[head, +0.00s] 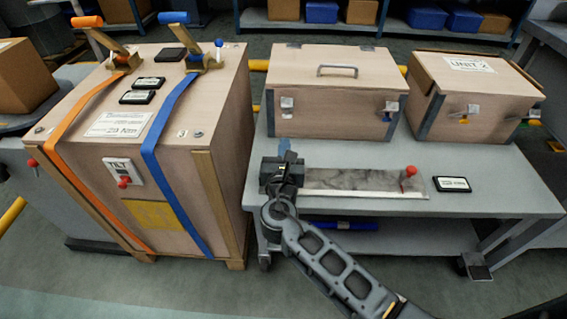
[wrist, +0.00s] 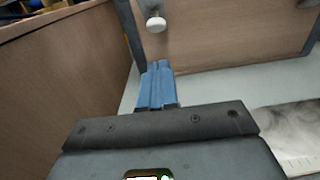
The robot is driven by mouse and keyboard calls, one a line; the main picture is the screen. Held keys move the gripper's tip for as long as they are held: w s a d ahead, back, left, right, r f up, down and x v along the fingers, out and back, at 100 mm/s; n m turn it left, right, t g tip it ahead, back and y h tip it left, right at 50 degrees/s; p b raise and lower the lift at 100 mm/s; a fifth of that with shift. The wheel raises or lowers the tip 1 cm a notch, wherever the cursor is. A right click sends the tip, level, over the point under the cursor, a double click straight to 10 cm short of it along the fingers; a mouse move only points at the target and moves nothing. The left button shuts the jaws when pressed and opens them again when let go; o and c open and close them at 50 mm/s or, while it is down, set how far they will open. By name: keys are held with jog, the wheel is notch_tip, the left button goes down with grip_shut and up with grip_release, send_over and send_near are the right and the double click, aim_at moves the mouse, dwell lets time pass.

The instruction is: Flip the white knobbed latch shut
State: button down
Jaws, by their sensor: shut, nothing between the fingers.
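The middle wooden box (head: 325,118) has a latch with a pale plate and white knob (head: 287,103) near its left front corner. A similar pale latch (head: 390,106) sits near its right front corner. In the wrist view a white knob (wrist: 156,24) hangs at the top, close beyond my fingertips, on the box's wooden front (wrist: 225,35). My gripper (head: 284,146) is low in front of the box's left corner, below the left latch. Its blue fingers (wrist: 158,85) are together and empty, apart from the knob. The latch plate's upper part is out of the wrist view.
A right wooden box (head: 475,95) has latches with coloured knobs. A large strapped crate (head: 185,165) stands close to the left. On the bench (head: 510,190) lie a metal plate (head: 350,180) with a red knob (head: 410,171) and a black label (head: 452,184).

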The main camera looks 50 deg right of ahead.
aim_at(287, 109)
jog(key=shift+w+d+r, duration=0.6)
jog(key=shift+d+r, duration=0.15)
jog(key=shift+d, duration=0.05)
jog(key=shift+w+d+r, duration=0.6)
jog(key=shift+d+r, duration=0.1)
jog(key=shift+d, duration=0.1)
jog(key=shift+p, duration=0.3)
jog(key=shift+r+p, duration=0.3)
jog(key=shift+p, duration=0.8)
